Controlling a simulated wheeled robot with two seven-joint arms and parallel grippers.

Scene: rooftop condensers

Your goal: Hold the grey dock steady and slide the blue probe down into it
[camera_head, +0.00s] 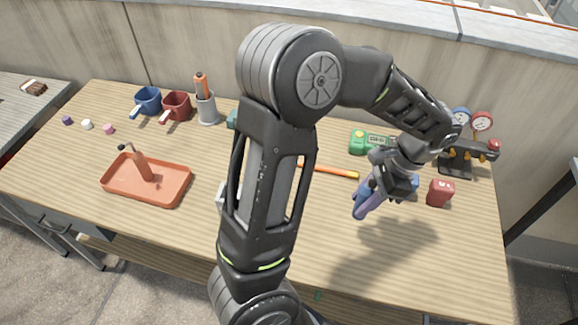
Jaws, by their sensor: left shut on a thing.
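My left arm crosses the middle of the head view, and its gripper (390,184) is over the right part of the table. It is shut on a blue-violet elongated thing (365,201), which looks like the blue probe; it hangs tilted, its lower end toward the lower left. A light grey piece (221,194) shows at the left edge of my arm; it may be the grey dock, but my arm hides most of it. My right gripper is not in view.
A green meter (360,142), an orange rod (335,171), a red block (440,193) and a gauge manifold (457,157) surround the gripper. An orange tray (172,192), a grey holder (207,109), a blue cup (149,98) and a red cup (177,103) stand left. The front right table is clear.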

